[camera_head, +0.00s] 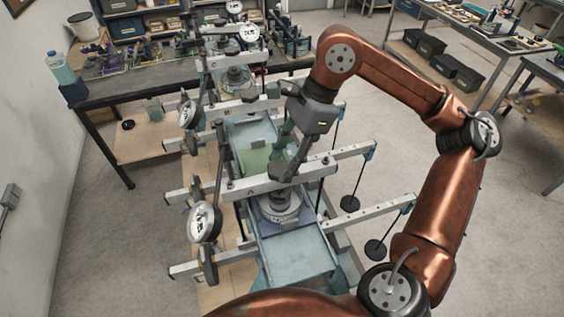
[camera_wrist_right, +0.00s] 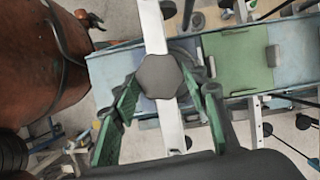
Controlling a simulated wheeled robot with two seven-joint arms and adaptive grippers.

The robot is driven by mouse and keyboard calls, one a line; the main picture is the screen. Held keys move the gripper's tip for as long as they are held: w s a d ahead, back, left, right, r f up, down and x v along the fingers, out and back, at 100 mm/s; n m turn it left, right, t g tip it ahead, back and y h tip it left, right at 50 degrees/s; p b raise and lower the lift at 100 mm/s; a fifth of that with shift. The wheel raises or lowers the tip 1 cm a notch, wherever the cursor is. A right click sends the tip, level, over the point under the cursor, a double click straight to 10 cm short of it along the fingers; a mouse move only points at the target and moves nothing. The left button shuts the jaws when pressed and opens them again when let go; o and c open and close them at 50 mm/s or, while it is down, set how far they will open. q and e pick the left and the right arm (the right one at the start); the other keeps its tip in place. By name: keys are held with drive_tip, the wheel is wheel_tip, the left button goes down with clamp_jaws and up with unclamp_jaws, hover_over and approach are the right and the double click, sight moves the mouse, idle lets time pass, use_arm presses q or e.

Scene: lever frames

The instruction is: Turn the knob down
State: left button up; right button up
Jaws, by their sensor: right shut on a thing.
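The dark grey lobed knob (camera_wrist_right: 159,76) sits on a light metal beam in the right wrist view. My right gripper (camera_wrist_right: 162,84) has its green fingers on either side of the knob and is shut on it. In the head view my right gripper (camera_head: 288,160) reaches down to the white crossbar (camera_head: 245,186) of the lever frame. There the fingers and the bar hide most of the knob. My left gripper is not in view.
Several lever beams with dial gauges (camera_head: 204,222) and hanging black weights (camera_head: 374,249) surround the gripper. A blue tray (camera_head: 300,258) lies in front. A dark workbench (camera_head: 120,88) stands behind on the left. Open floor lies at the right.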

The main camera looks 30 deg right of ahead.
drive_tip(key=shift+s+m+t, duration=0.1)
drive_tip(key=shift+m+t, duration=0.3)
drive_tip(key=shift+m, duration=0.6)
drive_tip(key=m+t, duration=0.1)
drive_tip(key=m, duration=0.1)
drive_tip(key=shift+r+m+h, duration=0.1)
drive_tip(key=shift+m+h, duration=0.2)
drive_tip(key=shift+h, duration=0.1)
drive_tip(key=shift+s+a+m+t+h+p, duration=0.1)
drive_tip(key=shift+m+t+h+p, duration=0.3)
drive_tip(key=shift+m, duration=0.85)
drive_tip(key=shift+s+a+m+t+h+p, duration=0.1)
drive_tip(key=shift+m+t+h+p, duration=0.25)
drive_tip(key=shift+m, duration=0.9)
drive_tip(key=o, duration=1.1)
drive_tip(key=shift+o, duration=0.2)
drive_tip(key=v, duration=1.2)
